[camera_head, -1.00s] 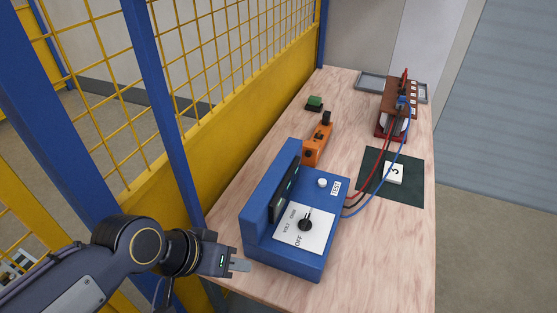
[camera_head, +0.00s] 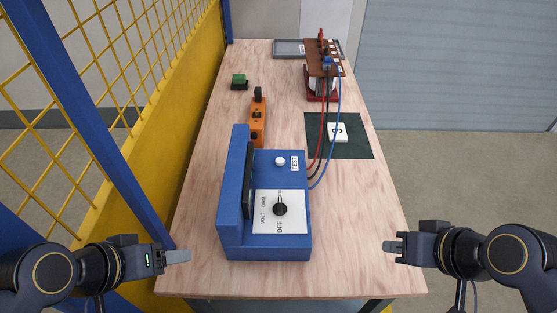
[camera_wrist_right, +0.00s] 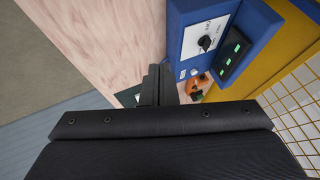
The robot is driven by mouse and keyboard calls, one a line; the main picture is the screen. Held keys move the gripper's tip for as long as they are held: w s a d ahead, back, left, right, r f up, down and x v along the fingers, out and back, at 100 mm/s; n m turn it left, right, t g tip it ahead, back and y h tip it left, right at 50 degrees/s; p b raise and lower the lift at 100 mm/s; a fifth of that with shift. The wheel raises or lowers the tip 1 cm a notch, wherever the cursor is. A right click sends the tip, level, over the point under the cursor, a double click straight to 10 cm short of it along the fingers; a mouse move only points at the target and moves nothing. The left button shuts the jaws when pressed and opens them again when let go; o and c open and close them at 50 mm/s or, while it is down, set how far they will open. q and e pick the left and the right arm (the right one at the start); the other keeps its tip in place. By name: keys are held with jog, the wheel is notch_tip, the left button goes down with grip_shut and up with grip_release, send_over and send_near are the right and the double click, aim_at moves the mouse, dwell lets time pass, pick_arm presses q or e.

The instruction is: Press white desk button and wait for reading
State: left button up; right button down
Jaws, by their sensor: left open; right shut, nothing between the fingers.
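The blue tester (camera_head: 265,245) stands on the near part of the wooden table. Its white button (camera_head: 280,161) sits on top, left of the TEST label (camera_head: 295,163). A black knob (camera_head: 280,208) is on its white dial plate. The tester also shows in the right wrist view (camera_wrist_right: 188,15), with its dark display (camera_wrist_right: 236,52) lit by small green marks. My left gripper (camera_head: 184,257) is open and empty at the table's near left corner. My right gripper (camera_head: 391,247) is shut and empty at the near right edge. Both are well apart from the button.
An orange device (camera_head: 258,125) and a green button block (camera_head: 239,82) stand behind the tester. Red and blue leads run to a brown-topped fixture (camera_head: 322,68). A card marked 3 (camera_head: 338,132) lies on a dark mat (camera_head: 358,148). A grey tray (camera_head: 288,48) is at the far end. Yellow fence borders the left.

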jog(key=w+a+r+n, duration=0.15)
jog(key=w+n, duration=0.25)
jog(key=w, duration=0.4)
jog(key=n+t+y+b, duration=0.1)
jog(key=n+y+b, duration=0.15)
jog(key=n, duration=1.15)
send_over(283, 162)
jog(key=shift+h, duration=0.25)
notch_tip(283, 162, down, 5)
jog(key=shift+f, duration=0.1)
notch_tip(283, 162, down, 8)
jog(key=b, duration=0.5)
jog(key=shift+r+b, duration=0.2)
jog(key=shift+b, duration=0.15)
jog(key=shift+f+b, duration=0.55)
jog(key=shift+b, duration=0.05)
